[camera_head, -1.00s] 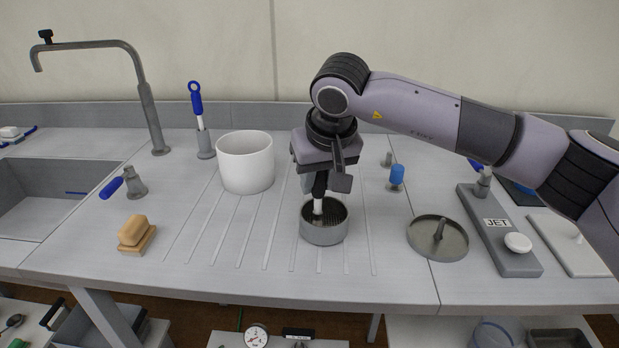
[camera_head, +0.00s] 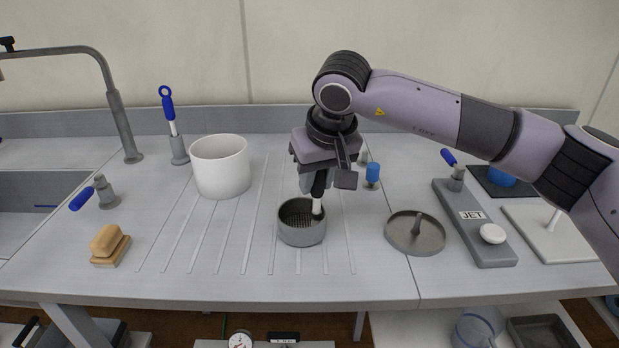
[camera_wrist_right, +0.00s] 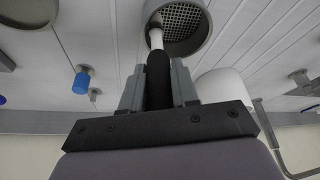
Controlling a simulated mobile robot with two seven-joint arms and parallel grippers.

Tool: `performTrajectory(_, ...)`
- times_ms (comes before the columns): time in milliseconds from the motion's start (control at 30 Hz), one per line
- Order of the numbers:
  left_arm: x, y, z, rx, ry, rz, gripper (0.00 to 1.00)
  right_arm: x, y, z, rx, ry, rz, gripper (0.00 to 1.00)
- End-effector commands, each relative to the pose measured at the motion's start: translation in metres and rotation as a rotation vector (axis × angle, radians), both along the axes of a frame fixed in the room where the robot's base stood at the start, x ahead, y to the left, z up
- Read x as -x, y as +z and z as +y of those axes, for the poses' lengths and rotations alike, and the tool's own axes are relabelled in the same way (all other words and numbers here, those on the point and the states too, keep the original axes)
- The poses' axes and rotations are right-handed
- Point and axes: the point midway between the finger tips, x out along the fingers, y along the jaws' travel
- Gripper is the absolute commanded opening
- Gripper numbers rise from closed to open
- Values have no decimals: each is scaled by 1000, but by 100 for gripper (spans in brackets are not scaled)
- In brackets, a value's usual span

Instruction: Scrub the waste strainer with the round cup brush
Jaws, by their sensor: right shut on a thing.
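The waste strainer (camera_head: 302,236) is a short grey metal cup with a mesh floor, standing on the ribbed drainboard. It also shows at the top of the right wrist view (camera_wrist_right: 205,42). My right gripper (camera_head: 318,180) is above it, shut on the black handle of a tool with a white shaft, seemingly the round cup brush (camera_head: 317,206). The shaft points down at the strainer's right inner side and also shows in the right wrist view (camera_wrist_right: 156,36). The brush's lower end is hard to make out, so I cannot tell whether it touches the mesh. My left gripper is not in view.
A white pot (camera_head: 220,168) stands behind left. A wooden block brush (camera_head: 108,243) lies at the left, near the sink. A round shallow dish (camera_head: 415,246), a blue-topped piece (camera_head: 372,173) and the JET unit (camera_head: 480,232) are at the right. Drainboard around the strainer is clear.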

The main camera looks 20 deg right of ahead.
Motion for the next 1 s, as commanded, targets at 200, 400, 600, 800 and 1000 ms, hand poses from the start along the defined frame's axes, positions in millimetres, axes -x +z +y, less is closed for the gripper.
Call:
performTrajectory(200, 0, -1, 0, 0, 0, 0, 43, -1, -1, 1, -1, 0, -2, 0)
performTrajectory(400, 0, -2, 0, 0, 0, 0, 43, -2, -2, 1, -2, 1, -3, 0)
performTrajectory(600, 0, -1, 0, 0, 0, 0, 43, -2, -2, 4, -1, 3, -2, 0)
performTrajectory(800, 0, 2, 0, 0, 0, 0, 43, -5, -1, 19, -2, 3, -2, 0)
performTrajectory(1000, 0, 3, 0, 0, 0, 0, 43, -7, -1, 26, -2, 1, -2, 0)
